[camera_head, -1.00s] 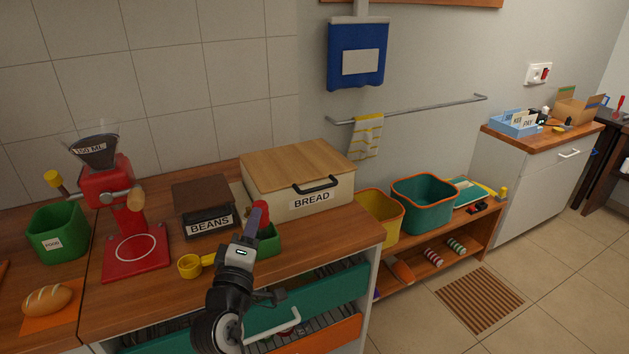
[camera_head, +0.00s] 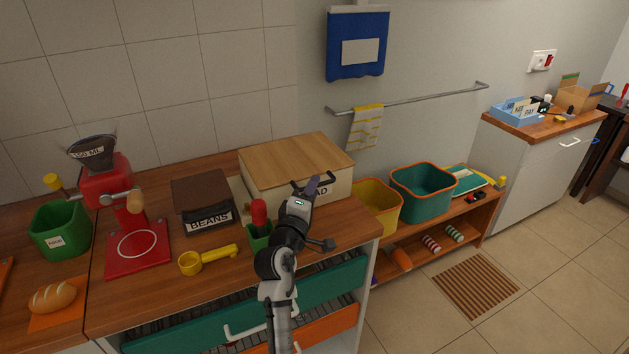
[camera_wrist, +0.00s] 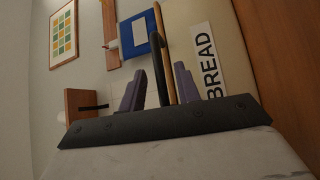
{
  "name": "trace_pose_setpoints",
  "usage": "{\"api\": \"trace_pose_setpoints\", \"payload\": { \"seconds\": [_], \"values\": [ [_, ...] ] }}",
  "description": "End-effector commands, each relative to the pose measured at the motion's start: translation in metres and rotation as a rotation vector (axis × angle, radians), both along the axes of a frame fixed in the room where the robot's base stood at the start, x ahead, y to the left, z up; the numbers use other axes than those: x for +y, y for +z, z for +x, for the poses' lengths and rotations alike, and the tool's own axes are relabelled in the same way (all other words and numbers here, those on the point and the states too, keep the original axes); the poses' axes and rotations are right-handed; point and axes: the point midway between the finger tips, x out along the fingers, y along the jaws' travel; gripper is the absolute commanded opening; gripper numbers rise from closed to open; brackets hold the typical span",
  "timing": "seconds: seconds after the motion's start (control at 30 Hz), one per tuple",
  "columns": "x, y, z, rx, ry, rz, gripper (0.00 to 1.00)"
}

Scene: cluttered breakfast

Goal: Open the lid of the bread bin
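The bread bin (camera_head: 262,194) stands on the counter against the wall, a cream box with a closed wooden lid (camera_head: 292,158) and a black handle (camera_head: 297,188) at its front. My gripper (camera_head: 312,185) is in front of the bin at the handle, covering part of it and part of the BREAD label. In the wrist view my gripper (camera_wrist: 160,72) has its two purple fingers apart. The black handle (camera_wrist: 157,65) appears between them; I cannot tell whether they touch it. The lid's edge (camera_wrist: 166,60) and the BREAD label (camera_wrist: 210,62) show beside it.
A green container with a red-handled item (camera_head: 259,217) stands left of my arm. A brown BEANS box (camera_head: 202,195), yellow scoop (camera_head: 192,262) and red grinder (camera_head: 130,240) are further left. Yellow (camera_head: 377,206) and teal (camera_head: 423,188) bins stand right of the counter.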

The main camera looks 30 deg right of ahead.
Motion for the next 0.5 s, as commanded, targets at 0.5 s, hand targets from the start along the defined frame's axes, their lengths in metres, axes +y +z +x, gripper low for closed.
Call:
{"api": "trace_pose_setpoints", "payload": {
  "seconds": [0.5],
  "values": [
    [-0.0136, 0.0024, 0.0139, -0.001, 0.001, 0.000, 0.33]
  ]
}}
